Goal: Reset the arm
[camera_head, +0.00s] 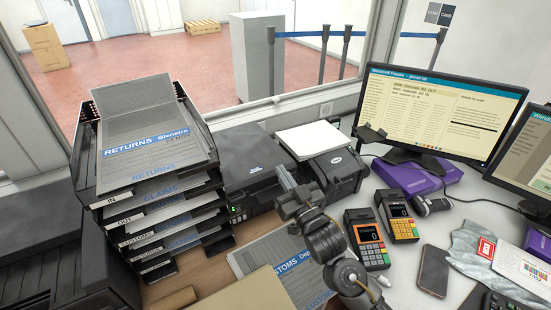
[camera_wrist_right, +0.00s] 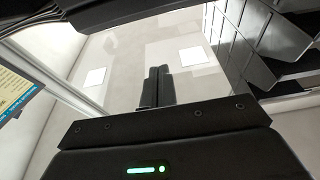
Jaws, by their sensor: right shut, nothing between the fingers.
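My right arm (camera_head: 325,240) comes in from the bottom of the head view and reaches up over the counter. My right gripper (camera_head: 284,175) is at its far end, in front of the black printer and to the right of the stacked letter trays. In the right wrist view its two dark fingers (camera_wrist_right: 157,86) are together, with nothing between them. Pale walls and bright panels show beyond the fingertips. My left arm and gripper are not in view.
A black tray stack (camera_head: 215,185) with RETURNS papers stands left of the gripper. Two card terminals (camera_head: 366,238), a phone (camera_head: 433,270), a grey parcel bag (camera_head: 480,255) and monitors (camera_head: 440,110) lie right.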

